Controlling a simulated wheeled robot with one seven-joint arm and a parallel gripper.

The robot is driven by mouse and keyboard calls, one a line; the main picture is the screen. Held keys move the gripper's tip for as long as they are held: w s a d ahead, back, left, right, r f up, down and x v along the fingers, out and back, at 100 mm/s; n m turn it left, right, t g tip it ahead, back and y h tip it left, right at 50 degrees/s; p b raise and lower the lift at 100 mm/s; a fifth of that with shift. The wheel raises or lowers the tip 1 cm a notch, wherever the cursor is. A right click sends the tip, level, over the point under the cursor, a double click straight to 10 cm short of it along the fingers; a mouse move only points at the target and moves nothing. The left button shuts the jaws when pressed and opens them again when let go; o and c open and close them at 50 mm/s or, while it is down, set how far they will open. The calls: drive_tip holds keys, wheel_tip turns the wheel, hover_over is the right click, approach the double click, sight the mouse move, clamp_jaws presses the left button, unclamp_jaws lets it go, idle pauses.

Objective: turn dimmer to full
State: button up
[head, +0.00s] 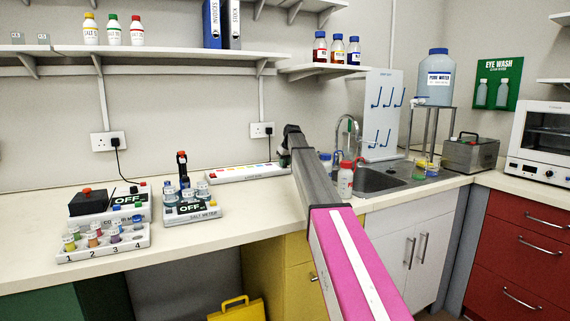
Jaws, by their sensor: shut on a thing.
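My gripper (284,160) is at the far end of my outstretched arm, low over the back of the bench. It is at the right end of a long white strip unit (235,173) with a row of small coloured marks. It is shut on what seems to be the dimmer at that end. The fingers and the held part are small and mostly hidden by my arm, so I cannot make out the dimmer's setting.
Left on the bench (190,240) stand a numbered vial rack (105,247) and two units showing OFF, one labelled salt meter (193,216). Bottles, including a red-capped one (345,180), stand right of my arm by the sink (378,181). The front middle bench is clear.

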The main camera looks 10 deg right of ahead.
drive_tip(key=shift+m, duration=0.3)
drive_tip(key=m+h, duration=0.1)
drive_tip(key=m, duration=0.2)
drive_tip(key=shift+h, duration=0.4)
drive_tip(key=shift+a+m+h, duration=0.1)
drive_tip(key=shift+m+h, duration=0.5)
drive_tip(key=shift+m, duration=1.4)
drive_tip(key=o, duration=0.9)
drive_tip(key=shift+r, duration=0.1)
drive_tip(key=v, duration=1)
drive_tip(key=shift+s+r, duration=0.15)
drive_tip(key=shift+r, duration=0.1)
